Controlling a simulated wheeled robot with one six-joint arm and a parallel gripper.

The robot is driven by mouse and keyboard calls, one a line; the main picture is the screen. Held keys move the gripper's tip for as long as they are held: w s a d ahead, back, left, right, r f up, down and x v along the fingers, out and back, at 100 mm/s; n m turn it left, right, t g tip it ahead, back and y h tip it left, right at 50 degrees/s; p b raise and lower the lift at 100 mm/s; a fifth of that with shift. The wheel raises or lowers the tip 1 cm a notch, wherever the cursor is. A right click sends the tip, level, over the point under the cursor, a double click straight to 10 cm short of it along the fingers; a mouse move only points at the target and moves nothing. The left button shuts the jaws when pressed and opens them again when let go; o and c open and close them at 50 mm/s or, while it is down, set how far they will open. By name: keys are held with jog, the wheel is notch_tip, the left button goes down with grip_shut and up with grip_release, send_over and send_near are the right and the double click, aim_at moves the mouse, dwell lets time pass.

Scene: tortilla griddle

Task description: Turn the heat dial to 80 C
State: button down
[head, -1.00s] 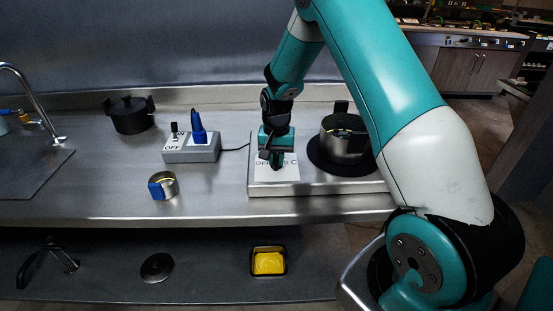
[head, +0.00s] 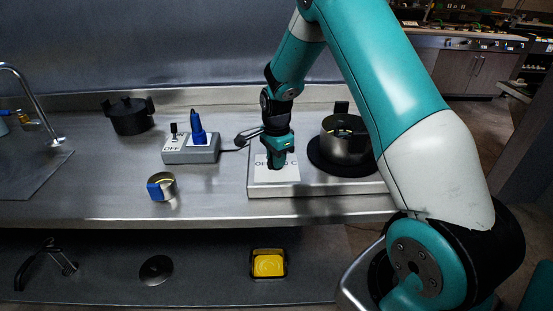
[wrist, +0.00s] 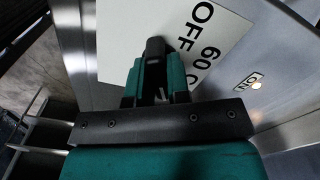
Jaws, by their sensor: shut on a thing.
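My gripper (head: 277,161) points down over the white label plate (head: 264,176) on the left part of the steel griddle unit (head: 325,188). It is shut on the heat dial (wrist: 155,47), which shows only as a dark piece between the fingers in the wrist view. In the head view the gripper hides the dial. In the wrist view the label (wrist: 120,35) reads OFF and 60 C beside the fingers; a mark for 80 C does not show. Which mark the dial points to cannot be told.
A switch box (head: 190,155) with a blue plug (head: 198,128) is at left.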

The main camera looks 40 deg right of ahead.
jog(key=shift+m, duration=1)
jog(key=shift+w, duration=0.1)
jog(key=c, duration=1.1)
grip_release()
notch_tip(320, 180, up, 18)
jog(key=shift+f+b, duration=0.25)
jog(key=shift+b, duration=0.95)
jog(key=shift+a, duration=0.1)
